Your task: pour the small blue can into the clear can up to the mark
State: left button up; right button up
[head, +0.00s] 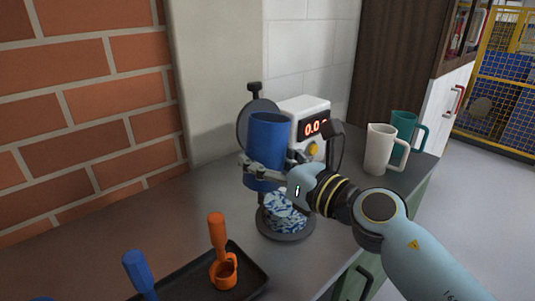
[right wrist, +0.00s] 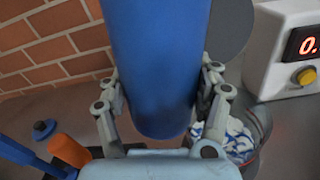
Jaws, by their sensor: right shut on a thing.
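A plain blue can (head: 266,135) stands roughly upright in my right gripper (head: 265,172), which is shut around its lower part. In the right wrist view the blue can (right wrist: 155,60) sits between both fingers of the gripper (right wrist: 162,88); its opening and contents are hidden. Below the can in the head view is a round vessel with blue and white contents (head: 284,212). In the right wrist view this vessel looks clear (right wrist: 262,125), right of the can's lower end. Its mark cannot be made out. My left gripper is not in view.
A white device with a red display (head: 305,117) and yellow knob stands behind the gripper. White (head: 381,150) and teal (head: 405,128) jugs stand right. A dark tray (head: 254,276) holds an orange scoop (head: 219,240); a blue-handled tool (head: 137,270) is beside it.

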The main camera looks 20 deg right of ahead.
aim_at(248, 142)
jog(key=shift+s+a+r+m+p, duration=0.15)
jog(key=shift+a+r+m+p, duration=0.25)
jog(key=shift+r+m+p, duration=0.4)
jog(key=shift+s+a+r+m+g+p, duration=0.2)
jog(key=shift+a+r+m+p, duration=0.25)
jog(key=shift+m+p, duration=0.6)
jog(key=shift+s+a+r+m+g+p, duration=0.25)
jog(key=shift+r+m+p, duration=0.35)
jog(key=shift+p, duration=0.8)
jog(key=shift+w+a+r+m+t+h+p, duration=0.1)
jog(key=shift+w+a+m+t+h+p, duration=0.15)
jog(key=shift+m+p, duration=0.25)
jog(key=shift+w+a+m+t+h+p, duration=0.1)
jog(key=shift+w+m+h+p, duration=0.1)
jog(key=shift+m+h+p, duration=0.2)
jog(key=shift+a+r+m+p, duration=0.15)
jog(key=shift+r+m+p, duration=0.2)
jog(key=shift+m+p, duration=0.5)
dwell(3.0)
